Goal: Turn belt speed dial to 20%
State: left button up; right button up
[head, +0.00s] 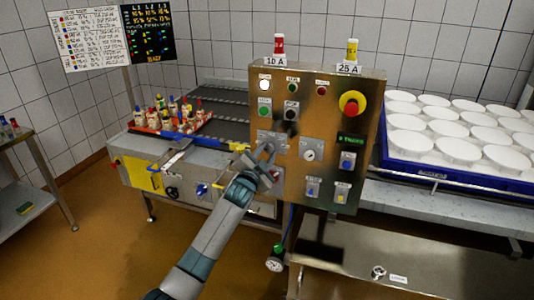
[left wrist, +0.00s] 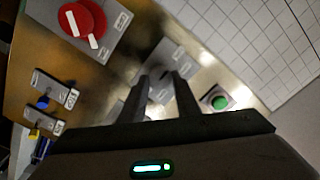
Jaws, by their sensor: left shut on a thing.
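The control panel (head: 325,110) is an upright brass-coloured box in the middle of the head view. My left gripper (head: 267,155) reaches its lower left face. Its fingers are shut on a small dial, taken as the belt speed dial, in front of a grey plate (head: 272,137). In the left wrist view both dark fingers (left wrist: 160,88) close around it, and the plate (left wrist: 170,58) shows behind. The dial is mostly hidden by the fingers, so its setting and label cannot be read. My right gripper is not in view.
A red rotary switch (left wrist: 85,18) and a green button (left wrist: 220,101) lie close to the fingers. A white-faced dial (head: 310,155) and a red emergency button (head: 352,103) are further right. A blue tray (head: 405,165) of white moulds stands right; a conveyor (head: 225,130) stands left.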

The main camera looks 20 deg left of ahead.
pick_arm(q)
jog(key=o, duration=1)
jog(key=shift+o, duration=0.2)
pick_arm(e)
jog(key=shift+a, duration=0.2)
pick_arm(q)
jog(key=shift+s, duration=0.15)
jog(key=s+b, duration=0.3)
jog(key=s, duration=1.4)
jog(key=shift+a, duration=0.35)
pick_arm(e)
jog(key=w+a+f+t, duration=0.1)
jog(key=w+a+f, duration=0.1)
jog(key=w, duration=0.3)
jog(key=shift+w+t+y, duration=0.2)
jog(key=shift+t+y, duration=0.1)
